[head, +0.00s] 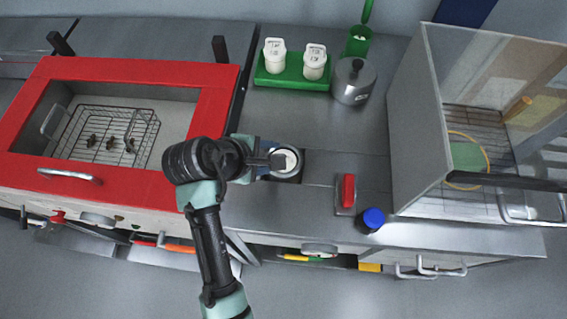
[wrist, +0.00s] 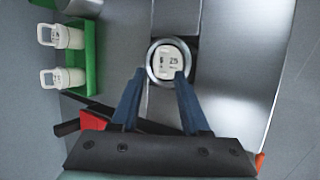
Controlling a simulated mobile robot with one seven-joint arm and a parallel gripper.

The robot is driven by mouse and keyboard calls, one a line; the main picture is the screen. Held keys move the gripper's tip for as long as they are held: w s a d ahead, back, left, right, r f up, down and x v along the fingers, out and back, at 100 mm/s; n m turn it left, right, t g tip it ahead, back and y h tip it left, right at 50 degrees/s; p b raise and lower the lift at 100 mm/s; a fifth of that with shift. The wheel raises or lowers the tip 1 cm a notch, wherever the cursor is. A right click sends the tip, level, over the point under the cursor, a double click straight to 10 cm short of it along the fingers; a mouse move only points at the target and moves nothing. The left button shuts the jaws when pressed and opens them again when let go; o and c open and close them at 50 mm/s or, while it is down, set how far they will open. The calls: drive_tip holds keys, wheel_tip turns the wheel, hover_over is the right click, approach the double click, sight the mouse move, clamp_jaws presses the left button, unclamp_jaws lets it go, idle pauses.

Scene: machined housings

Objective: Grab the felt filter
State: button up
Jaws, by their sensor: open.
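My gripper (head: 274,161) is at the left side of the ring in the head view. In the wrist view my gripper (wrist: 160,74) is open, with two blue fingers apart. The right fingertip overlaps the ring's lower edge, and the left fingertip lies left of it. Whether they touch cannot be told.
A green tray (head: 292,84) with two white labelled jars stands behind, with a steel pot (head: 353,82) beside it. A red-framed bath (head: 215,100) is at left. A red switch (head: 348,190), a blue cap (head: 373,217) and a glass-fronted cabinet (head: 412,130) are at right.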

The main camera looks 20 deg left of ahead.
sight(291, 159)
drive_tip(key=x, duration=0.4)
drive_tip(key=shift+w, duration=0.3)
clamp_jaws()
idle(1.1)
